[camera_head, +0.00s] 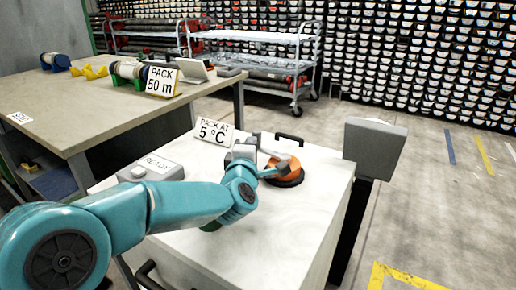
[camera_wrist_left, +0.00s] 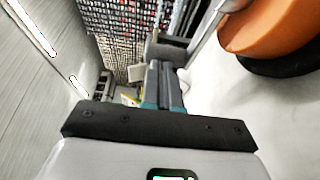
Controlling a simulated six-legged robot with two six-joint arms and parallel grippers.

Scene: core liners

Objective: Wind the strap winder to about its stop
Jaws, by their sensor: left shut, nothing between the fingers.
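The strap winder (camera_head: 285,171) is an orange drum on a black base, standing on the white-topped cabinet (camera_head: 285,225). A grey crank part shows above it, partly hidden. My left gripper (camera_head: 271,172) is at the winder's left side in the head view. In the left wrist view its teal and grey fingers (camera_wrist_left: 165,82) are together with nothing between them. The orange drum (camera_wrist_left: 265,30) is at the upper right there, beside the fingers and apart from them in the picture. I cannot tell whether the gripper touches the crank. My right gripper is not in view.
A "PACK AT 5 °C" sign (camera_head: 213,131), a labelled grey box (camera_head: 152,168) and a black handle (camera_head: 289,138) are on the cabinet top. A grey box-like panel (camera_head: 374,148) stands at its right. A wooden table (camera_head: 70,115) is at left. The front cabinet top is clear.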

